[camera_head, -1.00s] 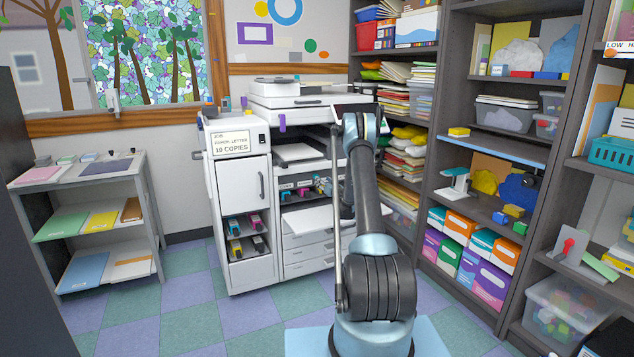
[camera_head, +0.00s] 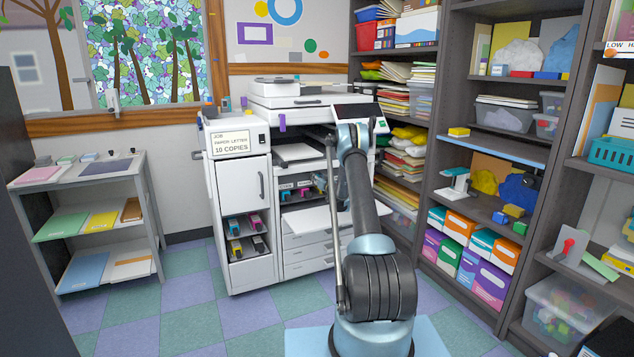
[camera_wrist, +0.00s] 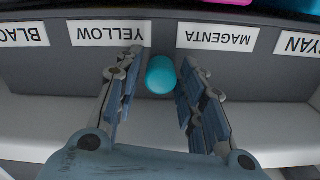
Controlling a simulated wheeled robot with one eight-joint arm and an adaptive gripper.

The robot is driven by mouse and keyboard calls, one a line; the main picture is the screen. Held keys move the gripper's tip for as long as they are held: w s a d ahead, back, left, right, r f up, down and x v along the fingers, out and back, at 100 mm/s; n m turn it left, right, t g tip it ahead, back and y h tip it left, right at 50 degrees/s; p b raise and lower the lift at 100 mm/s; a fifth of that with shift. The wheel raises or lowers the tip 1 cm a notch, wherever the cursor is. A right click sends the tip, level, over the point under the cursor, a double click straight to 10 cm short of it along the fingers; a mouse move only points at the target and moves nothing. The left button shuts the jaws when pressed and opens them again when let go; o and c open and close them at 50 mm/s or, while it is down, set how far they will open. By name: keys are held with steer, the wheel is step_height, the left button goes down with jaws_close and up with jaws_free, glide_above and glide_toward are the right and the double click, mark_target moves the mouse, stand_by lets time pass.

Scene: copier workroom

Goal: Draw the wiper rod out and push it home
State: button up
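The wiper rod shows in the wrist view as a round teal end (camera_wrist: 160,76), close in front of the dark toner panel, below the gap between the upside-down YELLOW and MAGENTA labels. My gripper (camera_wrist: 157,60) is open, with one finger on each side of the teal end. The right finger is very near it; I cannot tell whether it touches. The rest of the rod is hidden behind its end. In the head view, the copier (camera_head: 232,182) stands open at the front, and my arm covers most of the gripper and the rod.
The toner panel carries a YELLOW label (camera_wrist: 108,33) and a MAGENTA label (camera_wrist: 217,37). A pale ledge (camera_wrist: 45,115) lies below the panel. In the head view, a low shelf (camera_head: 78,173) stands left and tall shelves (camera_head: 436,200) right. Open floor (camera_head: 190,325) lies in front.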

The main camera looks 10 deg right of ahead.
jaws_close()
steer(key=v, duration=1.5)
steer(key=shift+s+d, duration=0.1)
steer(key=shift+d, duration=0.05)
steer(key=o, duration=0.5)
jaws_free()
steer(key=shift+o, duration=0.2)
steer(key=v, duration=1.2)
